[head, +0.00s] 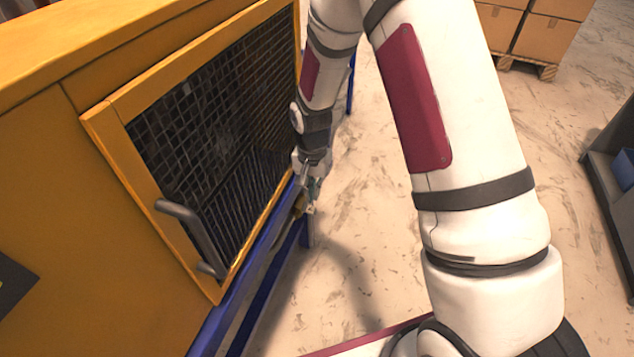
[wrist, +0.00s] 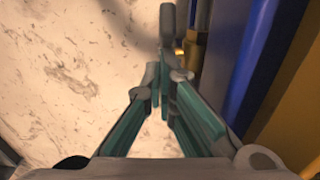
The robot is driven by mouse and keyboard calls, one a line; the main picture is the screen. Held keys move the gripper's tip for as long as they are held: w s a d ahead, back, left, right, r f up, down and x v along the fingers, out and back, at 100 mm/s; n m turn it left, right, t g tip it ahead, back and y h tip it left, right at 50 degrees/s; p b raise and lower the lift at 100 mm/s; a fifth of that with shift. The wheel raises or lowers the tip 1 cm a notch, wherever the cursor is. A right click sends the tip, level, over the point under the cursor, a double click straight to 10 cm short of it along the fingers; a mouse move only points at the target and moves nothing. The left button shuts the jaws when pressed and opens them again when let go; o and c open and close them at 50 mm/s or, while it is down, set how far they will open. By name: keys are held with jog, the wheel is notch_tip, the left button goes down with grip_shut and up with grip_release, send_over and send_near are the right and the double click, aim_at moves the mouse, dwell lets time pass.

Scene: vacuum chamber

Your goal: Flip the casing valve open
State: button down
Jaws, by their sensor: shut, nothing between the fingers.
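The casing valve shows in the wrist view as a brass body (wrist: 190,48) with a grey lever (wrist: 167,20) beside it. In the head view a small brass piece (head: 299,206) sits low by the blue frame, partly hidden by my gripper. My gripper (head: 311,192) points down beside the casing's lower edge. In the wrist view its teal fingers (wrist: 163,88) are shut with nothing held. The tips are close to the lever; I cannot tell whether they touch it.
The yellow casing (head: 75,150) with a dark mesh door (head: 215,115) and grey handle (head: 185,225) fills the left. Its blue frame (head: 306,233) runs along my gripper. Cardboard boxes (head: 545,35) stand at the back.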

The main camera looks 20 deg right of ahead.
aim_at(308, 204)
jog(key=s+a, duration=0.1)
jog(key=s+a+f, duration=0.1)
jog(key=s, duration=0.1)
jog(key=shift+s+a+f, duration=0.85)
jog(key=shift+s+f, duration=0.25)
jog(key=r+p, duration=0.1)
jog(key=r, duration=0.1)
jog(key=w+r+p, duration=0.1)
jog(key=shift+d+r+p, duration=0.3)
jog(key=shift+d+r, duration=0.05)
jog(key=s+a+r+p, duration=0.3)
jog(key=s+a+r, duration=0.1)
jog(key=s+r, duration=0.1)
jog(key=shift+s+a+r, duration=0.3)
jog(key=shift+s+a, duration=0.1)
jog(key=shift+s, duration=0.4)
